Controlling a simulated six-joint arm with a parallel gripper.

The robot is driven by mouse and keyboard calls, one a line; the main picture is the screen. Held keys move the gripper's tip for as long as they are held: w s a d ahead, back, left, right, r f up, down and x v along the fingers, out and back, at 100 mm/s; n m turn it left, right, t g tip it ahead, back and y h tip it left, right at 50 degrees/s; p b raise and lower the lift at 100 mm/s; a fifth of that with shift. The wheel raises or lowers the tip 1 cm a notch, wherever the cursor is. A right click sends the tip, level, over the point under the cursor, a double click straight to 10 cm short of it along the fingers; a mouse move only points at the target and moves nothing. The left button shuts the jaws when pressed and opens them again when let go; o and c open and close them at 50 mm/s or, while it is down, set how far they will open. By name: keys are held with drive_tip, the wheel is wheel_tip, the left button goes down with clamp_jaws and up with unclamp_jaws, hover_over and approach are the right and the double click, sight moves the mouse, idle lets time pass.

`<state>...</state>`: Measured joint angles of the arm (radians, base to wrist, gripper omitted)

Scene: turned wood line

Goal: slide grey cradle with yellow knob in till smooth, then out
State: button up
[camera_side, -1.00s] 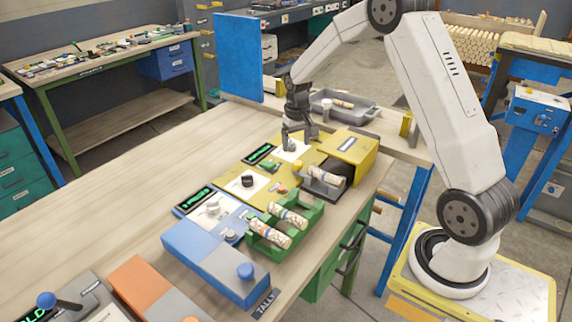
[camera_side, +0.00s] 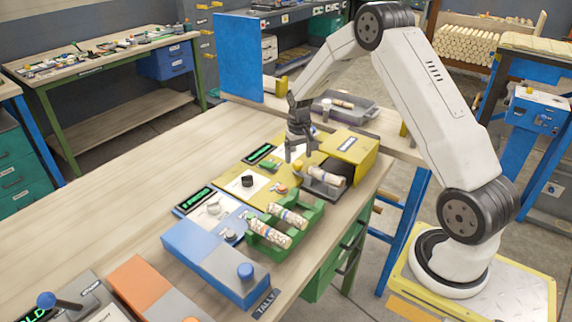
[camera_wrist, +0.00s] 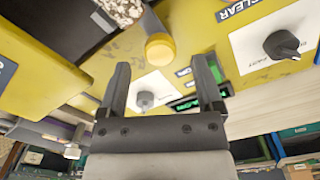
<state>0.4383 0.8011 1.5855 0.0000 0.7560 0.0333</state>
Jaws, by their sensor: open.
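The grey cradle (camera_side: 318,190) sits outside the dark opening of the yellow housing (camera_side: 352,147) and carries a speckled, banded turned piece (camera_side: 328,175). The yellow knob (camera_side: 298,165) is at the cradle's left end. In the wrist view the knob (camera_wrist: 160,48) lies just beyond my fingertips, roughly centred between them.
A green rack (camera_side: 285,232) with two similar pieces stands in front. White panels with dark dials, one dial (camera_side: 248,181) clear, and a green display (camera_side: 260,153) lie left. A blue box (camera_side: 205,262) is nearer. A grey tray (camera_side: 350,108) is behind.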

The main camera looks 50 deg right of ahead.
drive_tip(key=shift+f, duration=1.4)
clamp_jaws()
